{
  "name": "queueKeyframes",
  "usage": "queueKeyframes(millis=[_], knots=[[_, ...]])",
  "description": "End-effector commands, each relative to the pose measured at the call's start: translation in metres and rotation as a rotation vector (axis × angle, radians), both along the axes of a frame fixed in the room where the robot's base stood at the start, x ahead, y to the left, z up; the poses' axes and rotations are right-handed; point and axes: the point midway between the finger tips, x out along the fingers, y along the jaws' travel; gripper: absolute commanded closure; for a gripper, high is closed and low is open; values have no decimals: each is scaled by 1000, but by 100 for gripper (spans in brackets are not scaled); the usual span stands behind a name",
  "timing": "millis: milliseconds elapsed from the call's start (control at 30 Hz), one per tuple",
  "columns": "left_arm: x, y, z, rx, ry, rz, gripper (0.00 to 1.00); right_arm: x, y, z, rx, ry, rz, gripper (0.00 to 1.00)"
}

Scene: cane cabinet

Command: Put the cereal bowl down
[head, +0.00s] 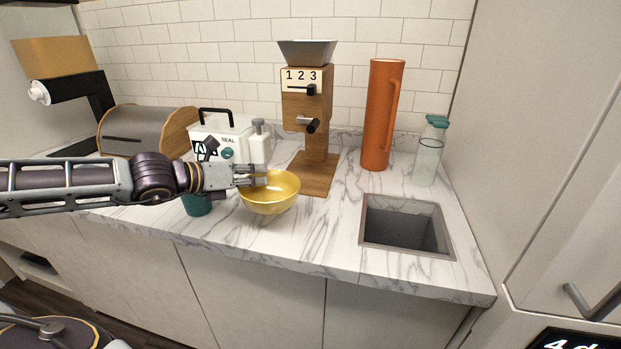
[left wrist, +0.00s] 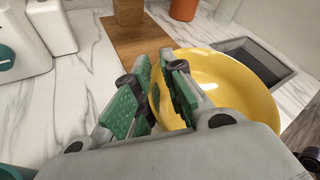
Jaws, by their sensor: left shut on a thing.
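The yellow cereal bowl (head: 271,198) is upright at the front of the marble counter, in front of the wooden dispenser. My left gripper (head: 262,180) comes in from the left and is shut on the bowl's left rim. In the left wrist view the bowl (left wrist: 235,85) fills the right side, and the green-padded fingers of my left gripper (left wrist: 160,90) pinch its rim. I cannot tell whether the bowl's base touches the counter. My right gripper is not in view.
A wooden dispenser (head: 318,120) marked 1 2 3 stands behind the bowl. A teal cup (head: 197,204) is under my left arm. A white SEAL box (head: 222,135) and pump bottle (head: 259,145) are behind. A square sink (head: 405,228) opens at right; marble between is clear.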

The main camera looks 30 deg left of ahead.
Motion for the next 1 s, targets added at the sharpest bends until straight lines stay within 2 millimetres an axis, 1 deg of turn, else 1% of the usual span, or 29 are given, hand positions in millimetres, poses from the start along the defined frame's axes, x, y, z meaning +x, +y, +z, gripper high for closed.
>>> queueKeyframes(millis=[200,367,733,967,1000], knots=[[1,0,1,-1,-1,0,100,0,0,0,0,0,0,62],[8,1,1,0,-1,-2,100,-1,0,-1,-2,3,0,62],[39,8,2,-1,-1,-3,100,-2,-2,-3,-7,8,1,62],[60,13,1,-3,0,-1,100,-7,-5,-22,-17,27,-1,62],[62,15,2,-1,0,0,100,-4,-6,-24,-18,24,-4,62]])
